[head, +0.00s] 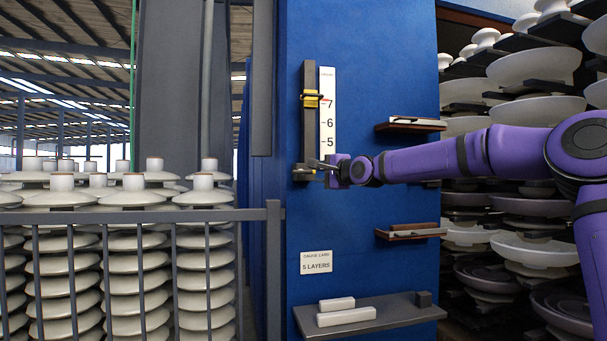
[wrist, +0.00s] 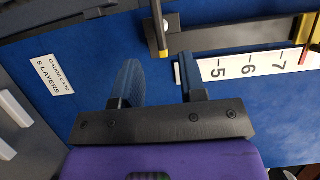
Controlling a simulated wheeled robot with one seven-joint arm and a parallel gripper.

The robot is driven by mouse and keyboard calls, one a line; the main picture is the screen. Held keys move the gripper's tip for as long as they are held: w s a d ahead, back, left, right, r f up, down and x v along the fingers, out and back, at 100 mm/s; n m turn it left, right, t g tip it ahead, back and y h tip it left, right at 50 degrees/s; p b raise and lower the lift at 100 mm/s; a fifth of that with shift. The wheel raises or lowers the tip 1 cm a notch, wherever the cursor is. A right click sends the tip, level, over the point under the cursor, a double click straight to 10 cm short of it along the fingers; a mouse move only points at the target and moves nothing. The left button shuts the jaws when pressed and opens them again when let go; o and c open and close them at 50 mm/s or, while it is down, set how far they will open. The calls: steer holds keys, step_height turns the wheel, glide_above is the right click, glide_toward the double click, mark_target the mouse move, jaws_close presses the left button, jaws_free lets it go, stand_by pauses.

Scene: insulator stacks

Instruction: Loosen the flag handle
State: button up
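A yellow and black slider (head: 311,98) sits on a dark upright rail (head: 308,125), beside the 7 on a white scale (head: 327,120). A small dark bracket (head: 302,173) is at the rail's foot. In the wrist view a dark piece with a yellow edge (wrist: 155,38) stands out at that foot, and the slider's yellow edge (wrist: 304,30) shows at the far right. I cannot tell for certain which part is the flag handle. My gripper (head: 322,165) is at the rail's foot, below the 5. In the wrist view its fingers (wrist: 158,75) are apart with nothing visible between them.
The blue panel (head: 365,80) carries two small shelves (head: 410,126) (head: 411,232) to the right of the scale. A gauge card (head: 317,262) reads 5 LAYERS. White blocks (head: 346,316) lie on a lower ledge (head: 400,312). Insulator stacks stand on both sides, behind a railing (head: 140,216) at left.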

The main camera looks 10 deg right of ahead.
mark_target(305, 172)
steer(key=shift+x, duration=4.45)
steer(key=shift+c, duration=0.2)
jaws_close()
